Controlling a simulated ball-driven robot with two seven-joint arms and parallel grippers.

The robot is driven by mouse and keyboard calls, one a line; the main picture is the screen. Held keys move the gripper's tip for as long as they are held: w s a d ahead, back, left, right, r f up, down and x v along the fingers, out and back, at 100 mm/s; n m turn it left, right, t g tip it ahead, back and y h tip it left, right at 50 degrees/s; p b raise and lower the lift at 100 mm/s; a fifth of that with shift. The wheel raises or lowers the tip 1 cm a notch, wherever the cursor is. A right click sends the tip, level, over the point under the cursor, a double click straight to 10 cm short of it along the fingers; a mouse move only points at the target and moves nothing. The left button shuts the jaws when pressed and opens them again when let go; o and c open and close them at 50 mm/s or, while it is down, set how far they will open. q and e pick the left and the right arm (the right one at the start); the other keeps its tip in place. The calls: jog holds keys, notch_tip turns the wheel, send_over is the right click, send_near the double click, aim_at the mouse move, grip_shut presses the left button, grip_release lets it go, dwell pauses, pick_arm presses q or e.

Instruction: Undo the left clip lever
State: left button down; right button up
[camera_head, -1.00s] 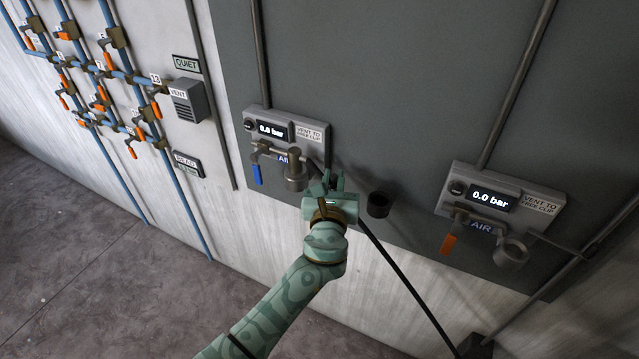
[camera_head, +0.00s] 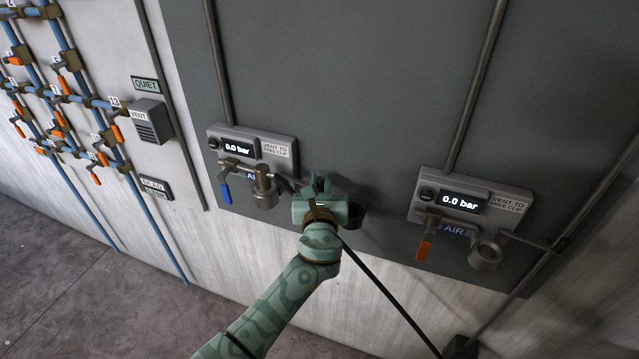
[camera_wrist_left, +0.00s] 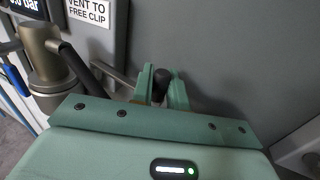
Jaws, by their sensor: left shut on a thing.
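The left air station (camera_head: 285,145) reads 0.0 bar and has a blue-handled valve (camera_head: 225,192) and a metal coupling (camera_head: 265,190). The coupling also shows at the left of the left wrist view (camera_wrist_left: 45,65). A thin clip lever (camera_wrist_left: 118,77) runs right from beside the coupling to a dark knob (camera_wrist_left: 161,77). My left gripper (camera_head: 322,186) is right of the coupling, close to the grey panel. Its green fingers (camera_wrist_left: 162,90) are shut around the dark knob in the left wrist view. In the head view the gripper hides the knob. My right gripper is not in view.
A black hose (camera_head: 390,296) runs down right from behind my left gripper. A dark round holder (camera_head: 354,216) is partly hidden by the gripper. The right station (camera_head: 470,203) has an orange valve handle (camera_head: 424,249). Blue pipes (camera_head: 150,215) stand at the left.

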pick_arm(q)
jog(key=c, duration=1.7)
grip_release()
jog(key=shift+o, duration=1.3)
jog(key=shift+w+d, duration=0.1)
jog(key=shift+s+p, duration=0.3)
jog(key=shift+s, duration=0.05)
jog(key=s+p, duration=0.1)
jog(key=s, duration=0.1)
jog(key=s+p, duration=0.2)
jog(key=s, duration=0.1)
jog(key=shift+s+d+r, duration=0.2)
jog(key=s+p, duration=0.2)
jog(key=s, duration=0.8)
jog(key=shift+d+f, duration=0.25)
jog(key=shift+d, duration=0.1)
